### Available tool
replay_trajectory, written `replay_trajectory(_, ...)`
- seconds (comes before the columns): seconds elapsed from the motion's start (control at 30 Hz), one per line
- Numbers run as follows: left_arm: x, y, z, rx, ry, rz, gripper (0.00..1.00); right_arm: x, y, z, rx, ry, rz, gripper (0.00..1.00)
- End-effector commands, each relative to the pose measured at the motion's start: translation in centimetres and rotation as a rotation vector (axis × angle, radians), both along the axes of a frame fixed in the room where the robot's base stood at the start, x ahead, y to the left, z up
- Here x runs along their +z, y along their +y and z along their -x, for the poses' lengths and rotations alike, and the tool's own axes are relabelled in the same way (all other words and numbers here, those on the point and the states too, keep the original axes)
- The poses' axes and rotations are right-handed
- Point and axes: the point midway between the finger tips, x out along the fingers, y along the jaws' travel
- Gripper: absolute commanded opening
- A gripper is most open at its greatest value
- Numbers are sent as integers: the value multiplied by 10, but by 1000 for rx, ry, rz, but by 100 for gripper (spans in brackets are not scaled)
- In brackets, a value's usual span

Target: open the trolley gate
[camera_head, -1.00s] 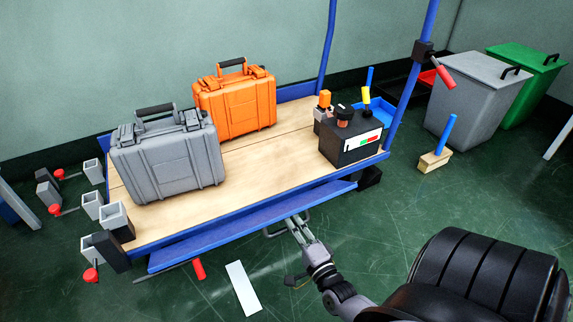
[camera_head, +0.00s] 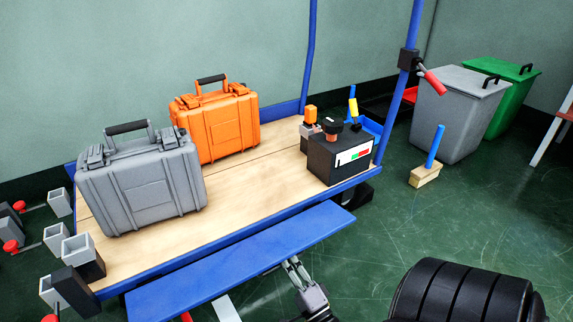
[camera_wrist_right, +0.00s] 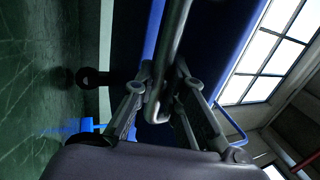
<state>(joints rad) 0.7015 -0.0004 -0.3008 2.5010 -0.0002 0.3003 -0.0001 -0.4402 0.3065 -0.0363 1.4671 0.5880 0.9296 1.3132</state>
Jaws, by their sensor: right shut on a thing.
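The trolley gate (camera_head: 245,262) is a long blue panel along the front edge of the trolley's wooden deck (camera_head: 235,195). It is tilted outward, with its broad face showing and a gap below the deck edge. My right gripper (camera_head: 292,264) is at the panel's outer edge, right of its middle. In the right wrist view my right gripper (camera_wrist_right: 156,90) is shut on the gate's grey metal bar handle (camera_wrist_right: 168,62), with a finger on each side. The panel hides most of the handle in the head view. My left gripper is not in view.
A grey case (camera_head: 145,185), an orange case (camera_head: 215,125) and a black box (camera_head: 340,155) stand on the deck. A wooden block with a blue handle (camera_head: 426,174) lies on the floor. Grey and green bins (camera_head: 455,115) are at the back right.

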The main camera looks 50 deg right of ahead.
Motion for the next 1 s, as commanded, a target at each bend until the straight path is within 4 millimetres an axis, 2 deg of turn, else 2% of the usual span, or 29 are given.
replay_trajectory(0.27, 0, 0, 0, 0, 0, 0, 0, 0, 1, 1, 1, -1, -4, 0)
replay_trajectory(0.3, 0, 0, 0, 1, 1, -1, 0, 0, 1, 1, 1, -1, -4, 15)
replay_trajectory(0.6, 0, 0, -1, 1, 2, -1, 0, 1, 0, 0, 0, -2, 0, 33)
replay_trajectory(1.0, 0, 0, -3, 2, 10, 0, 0, 0, 1, 3, -1, -3, 0, 33)
